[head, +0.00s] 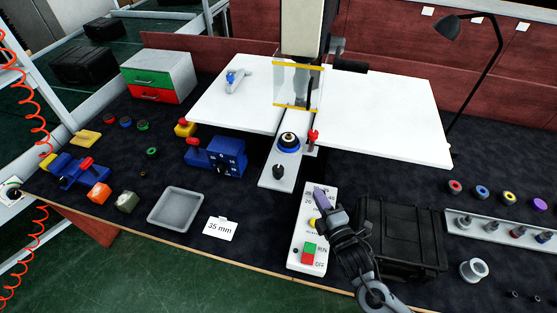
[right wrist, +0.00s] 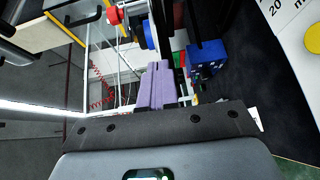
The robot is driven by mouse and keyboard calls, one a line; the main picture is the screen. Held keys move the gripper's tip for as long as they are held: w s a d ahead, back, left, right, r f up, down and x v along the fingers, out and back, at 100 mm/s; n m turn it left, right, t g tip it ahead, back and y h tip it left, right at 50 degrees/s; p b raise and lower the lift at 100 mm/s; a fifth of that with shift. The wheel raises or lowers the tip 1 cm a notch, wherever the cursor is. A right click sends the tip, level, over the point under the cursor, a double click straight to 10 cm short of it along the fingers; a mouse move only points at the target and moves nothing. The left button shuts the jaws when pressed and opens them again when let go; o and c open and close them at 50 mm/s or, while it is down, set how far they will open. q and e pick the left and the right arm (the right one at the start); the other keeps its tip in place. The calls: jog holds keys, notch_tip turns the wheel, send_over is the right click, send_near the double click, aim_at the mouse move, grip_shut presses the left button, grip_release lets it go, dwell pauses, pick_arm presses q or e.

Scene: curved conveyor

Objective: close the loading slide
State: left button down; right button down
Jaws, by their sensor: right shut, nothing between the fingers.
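The loading slide (head: 276,181) is a narrow light-grey plate reaching forward from under the press, between the white table wings. It carries a round blue, white and black part (head: 288,142) and a black knob (head: 279,172) near its front end. A red handle (head: 313,136) stands beside it. My right gripper (head: 319,194) has purple fingers, shut and empty, over the white control box, just right of and in front of the slide's front end. The purple fingers (right wrist: 155,80) also show together in the right wrist view. My left gripper is out of view.
The white control box (head: 307,254) has yellow, green and red buttons. A black crate (head: 408,236) sits right of it. A clear guard with yellow edges (head: 297,86) hangs over the slide. A blue device (head: 216,156) and grey tray (head: 175,209) lie left.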

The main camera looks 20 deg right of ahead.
jog(key=w+r, duration=0.1)
jog(key=r, duration=0.1)
jog(key=b, duration=0.1)
send_near(292, 156)
jog(key=w+d+r, duration=0.1)
jog(key=w+d, duration=0.1)
jog(key=w, duration=0.1)
pick_arm(q)
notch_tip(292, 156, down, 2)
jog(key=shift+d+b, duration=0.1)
jog(key=shift+b, duration=0.2)
pick_arm(e)
jog(key=shift+t, duration=0.3)
jog(key=w+d, duration=0.3)
jog(key=shift+w+r, duration=0.15)
jog(key=shift+w, duration=0.05)
jog(key=shift+d, duration=0.1)
